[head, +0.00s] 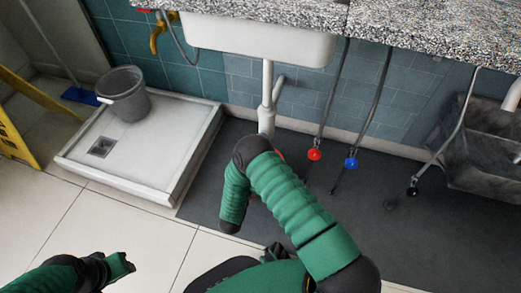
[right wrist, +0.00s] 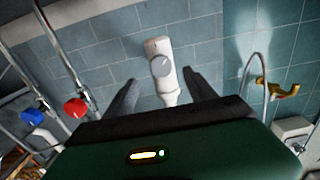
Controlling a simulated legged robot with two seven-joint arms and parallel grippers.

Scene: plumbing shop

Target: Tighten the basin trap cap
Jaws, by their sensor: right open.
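The white basin trap (head: 267,112) hangs under the white basin (head: 262,40) in the head view. Its lower end is hidden behind my right arm. In the right wrist view the trap (right wrist: 156,45) has a round grey cap (right wrist: 161,66) facing the camera, with a light line across it. My right gripper (right wrist: 160,77) is open, its dark fingers apart on either side of the trap; I see no contact with the cap. In the head view the right gripper is hidden by its own arm. My left gripper (head: 120,264) is low at the left, away from the trap, its jaws unclear.
Red (head: 314,154) and blue (head: 351,163) valve handles are on pipes right of the trap. A white shower tray (head: 150,186) with a grey bucket (head: 125,95) stands left. A dark utility sink (head: 485,150) is at right. The dark floor mat (head: 380,225) has clear space.

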